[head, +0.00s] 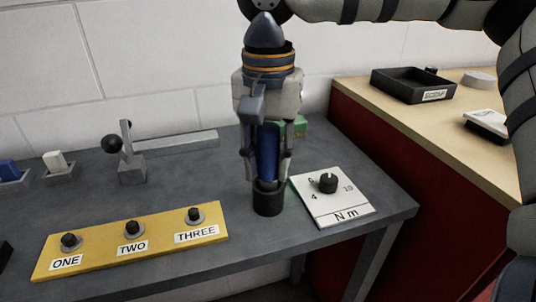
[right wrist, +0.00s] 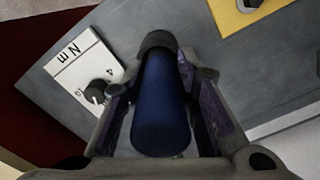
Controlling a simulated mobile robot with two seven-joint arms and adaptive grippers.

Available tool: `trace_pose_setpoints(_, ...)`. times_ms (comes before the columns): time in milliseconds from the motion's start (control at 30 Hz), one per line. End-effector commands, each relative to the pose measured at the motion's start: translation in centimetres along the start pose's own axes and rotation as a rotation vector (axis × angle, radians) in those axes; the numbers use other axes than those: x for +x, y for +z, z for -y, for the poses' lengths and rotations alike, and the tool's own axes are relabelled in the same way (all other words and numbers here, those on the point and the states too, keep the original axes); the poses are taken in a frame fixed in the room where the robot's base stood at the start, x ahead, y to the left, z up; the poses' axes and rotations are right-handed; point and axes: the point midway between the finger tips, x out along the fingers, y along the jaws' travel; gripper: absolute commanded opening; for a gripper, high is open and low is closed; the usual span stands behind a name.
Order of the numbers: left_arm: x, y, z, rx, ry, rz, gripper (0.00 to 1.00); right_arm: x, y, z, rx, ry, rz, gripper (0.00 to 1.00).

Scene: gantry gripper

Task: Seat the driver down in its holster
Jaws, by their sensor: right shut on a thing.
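The driver (head: 267,148) is a blue, upright cylinder. My right gripper (head: 267,172) points straight down and is shut on it, one finger on each side. The holster (head: 267,204) is a short black cup near the table's front right, directly below the driver. The driver's lower end meets the holster's mouth in the head view; how deep it sits is hidden by the fingertips and the rim. In the right wrist view the blue driver (right wrist: 160,105) lies between the fingers, in line with the black holster (right wrist: 158,42). My left gripper is not in view.
A white "N m" dial plate (head: 332,199) is close right of the holster. A yellow panel (head: 130,243) with knobs ONE, TWO and THREE is at left front. A lever (head: 130,160) stands behind it. A green block (head: 300,125) is behind the gripper. A black SCRAP tray (head: 413,85) is back right.

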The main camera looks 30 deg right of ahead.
Motion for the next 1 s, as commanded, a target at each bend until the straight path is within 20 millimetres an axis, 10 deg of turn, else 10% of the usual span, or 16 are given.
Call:
trace_pose_setpoints(600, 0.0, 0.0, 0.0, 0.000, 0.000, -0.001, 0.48, 1.4, 0.0, 0.0, 0.000, -0.001, 0.000, 0.00)
trace_pose_setpoints(633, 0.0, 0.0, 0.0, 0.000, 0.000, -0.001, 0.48, 1.4, 0.0, 0.0, 0.000, -0.002, -0.001, 0.34)
trace_pose_setpoints(700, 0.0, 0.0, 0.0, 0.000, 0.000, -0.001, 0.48, 1.4, 0.0, 0.0, 0.000, -0.002, 0.000, 0.50)
trace_pose_setpoints(1000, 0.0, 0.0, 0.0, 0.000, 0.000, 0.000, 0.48, 1.4, 0.0, 0.0, 0.000, 0.000, 0.001, 0.51)
